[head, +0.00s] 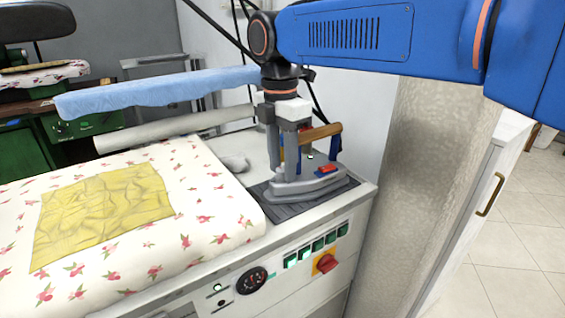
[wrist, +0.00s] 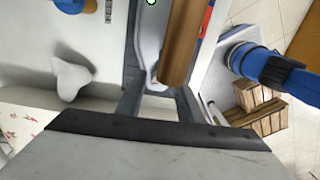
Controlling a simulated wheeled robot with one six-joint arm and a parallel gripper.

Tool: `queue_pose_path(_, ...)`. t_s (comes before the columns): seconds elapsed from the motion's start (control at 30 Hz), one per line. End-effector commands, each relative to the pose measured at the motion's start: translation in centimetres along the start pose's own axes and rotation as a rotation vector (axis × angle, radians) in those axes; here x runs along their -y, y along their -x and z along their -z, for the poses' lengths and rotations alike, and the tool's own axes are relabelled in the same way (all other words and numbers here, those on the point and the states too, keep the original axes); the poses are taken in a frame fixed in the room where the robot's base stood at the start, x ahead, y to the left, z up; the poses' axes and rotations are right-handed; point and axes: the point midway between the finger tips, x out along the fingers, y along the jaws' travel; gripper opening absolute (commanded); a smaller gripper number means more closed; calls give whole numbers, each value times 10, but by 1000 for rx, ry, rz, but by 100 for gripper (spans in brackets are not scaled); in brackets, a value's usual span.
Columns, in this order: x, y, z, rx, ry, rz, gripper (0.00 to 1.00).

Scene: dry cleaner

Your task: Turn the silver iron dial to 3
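The silver iron (head: 300,188) has a wooden handle (head: 318,134) and a red-and-blue part on its side. It rests flat on a dark ribbed pad (head: 345,186) at the right end of the pressing table. My gripper (head: 283,165) points down at the iron's left rear, close to the handle. In the wrist view its two grey fingers (wrist: 158,98) stand apart, with a pale grey surface behind the gap. The handle (wrist: 182,45) lies just beyond them. I cannot make out the iron's dial or its setting. I cannot tell whether the fingers touch the iron.
A padded floral board (head: 200,215) with a yellow cloth (head: 105,212) lies left. A pale wall and cabinet stand close on the right.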

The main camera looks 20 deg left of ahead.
Motion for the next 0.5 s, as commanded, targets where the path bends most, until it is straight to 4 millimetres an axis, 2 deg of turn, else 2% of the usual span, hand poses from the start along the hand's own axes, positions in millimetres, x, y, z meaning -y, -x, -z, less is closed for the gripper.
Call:
queue_pose_path(0.03,0,0,0,0,0,0,21)
queue_pose_path(0.1,0,0,0,0,0,0,4)
queue_pose_path(0.13,0,0,0,0,0,0,1)
queue_pose_path(0.33,0,0,0,-1,-29,0,1)
queue_pose_path(0.5,0,0,0,-7,-147,0,1)
